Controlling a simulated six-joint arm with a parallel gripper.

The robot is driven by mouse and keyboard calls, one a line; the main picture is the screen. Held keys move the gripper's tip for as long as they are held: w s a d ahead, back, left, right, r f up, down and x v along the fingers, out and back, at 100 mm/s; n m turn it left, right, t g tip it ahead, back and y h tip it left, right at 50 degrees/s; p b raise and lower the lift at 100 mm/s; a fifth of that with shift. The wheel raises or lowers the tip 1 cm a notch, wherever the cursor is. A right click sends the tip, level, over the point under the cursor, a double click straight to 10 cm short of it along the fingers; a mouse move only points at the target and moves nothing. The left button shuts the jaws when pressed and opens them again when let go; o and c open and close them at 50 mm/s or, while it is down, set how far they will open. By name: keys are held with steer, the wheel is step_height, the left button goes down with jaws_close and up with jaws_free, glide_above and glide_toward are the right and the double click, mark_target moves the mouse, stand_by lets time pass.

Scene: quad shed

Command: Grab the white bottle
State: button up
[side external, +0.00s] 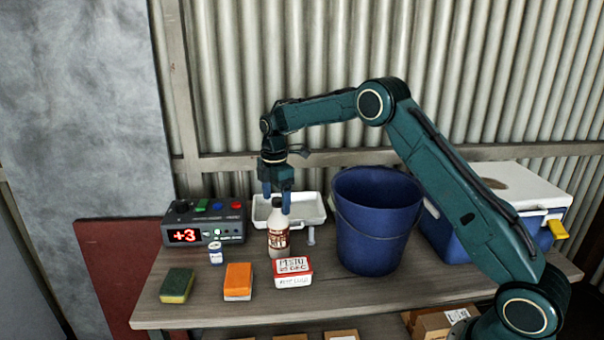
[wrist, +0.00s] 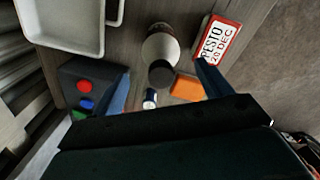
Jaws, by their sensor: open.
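The white bottle (side external: 278,238) stands upright on the wooden bench, with a brown-red label around its middle. My gripper (side external: 277,200) points down from above, its fingertips close to the bottle's top in the side view. In the wrist view the bottle (wrist: 162,50) appears from above with a dark round cap, ahead of and between the two blue fingers of my gripper (wrist: 162,80). The fingers are spread apart with nothing held. I cannot tell whether either finger touches the bottle.
A pesto tub (side external: 293,272) stands just in front of the bottle, and a white tray (side external: 318,214) lies behind it. A blue bucket (side external: 378,222) is to the right. A control box (side external: 236,229), a small can (side external: 216,253), an orange block (side external: 238,281) and a sponge (side external: 177,285) are left.

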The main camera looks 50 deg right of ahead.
mark_target(278, 211)
steer(key=shift+s+f, duration=0.1)
steer(key=shift+f, duration=2.3)
jaws_close()
